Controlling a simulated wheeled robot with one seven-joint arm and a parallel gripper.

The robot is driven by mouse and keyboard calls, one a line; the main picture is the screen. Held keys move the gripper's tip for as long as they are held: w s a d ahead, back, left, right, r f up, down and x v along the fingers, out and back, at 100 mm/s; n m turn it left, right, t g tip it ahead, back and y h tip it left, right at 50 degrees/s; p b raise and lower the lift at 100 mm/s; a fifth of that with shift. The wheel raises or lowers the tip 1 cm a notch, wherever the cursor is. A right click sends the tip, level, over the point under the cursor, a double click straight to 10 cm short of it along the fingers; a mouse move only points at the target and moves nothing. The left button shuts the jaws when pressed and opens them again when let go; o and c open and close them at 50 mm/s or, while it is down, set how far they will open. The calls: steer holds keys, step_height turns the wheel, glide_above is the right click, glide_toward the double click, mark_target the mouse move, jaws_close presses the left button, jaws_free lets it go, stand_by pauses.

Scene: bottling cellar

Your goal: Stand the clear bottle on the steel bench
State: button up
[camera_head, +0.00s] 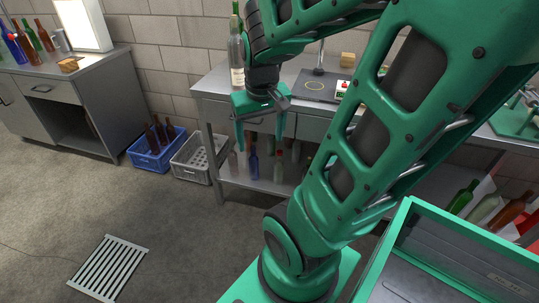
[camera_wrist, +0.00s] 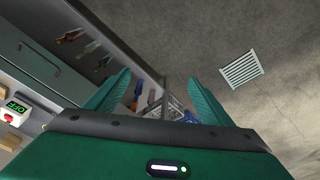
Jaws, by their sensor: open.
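A clear bottle (camera_head: 236,56) with a pale label stands upright at the left end of the steel bench (camera_head: 211,83); my gripper and arm partly hide it, and its base is hard to see. My gripper (camera_head: 260,143) is open, points down and holds nothing. It hangs in front of the bench's front edge, nearer the camera than the bottle and apart from it. In the wrist view my open fingers (camera_wrist: 159,76) have only the floor, the shelf edge and distant crates beyond them. The clear bottle does not show in that view.
A green bottle (camera_head: 235,8) shows behind the clear one. A dark plate (camera_head: 315,86) and a switch box (camera_head: 342,88) are on the bench; several bottles stand on its lower shelf. A blue crate (camera_head: 157,158) and grey crate (camera_head: 188,172) stand left. Floor near the drain grate (camera_head: 108,268) is clear.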

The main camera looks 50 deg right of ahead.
steer(key=s+a+g+y, duration=0.1)
steer(key=s+a, duration=0.3)
steer(key=s, duration=0.4)
steer(key=shift+a+r+m+g+y, duration=0.3)
steer(key=shift+a+r+g+y, duration=0.1)
steer(key=shift+r+g, duration=0.1)
stand_by(0.4)
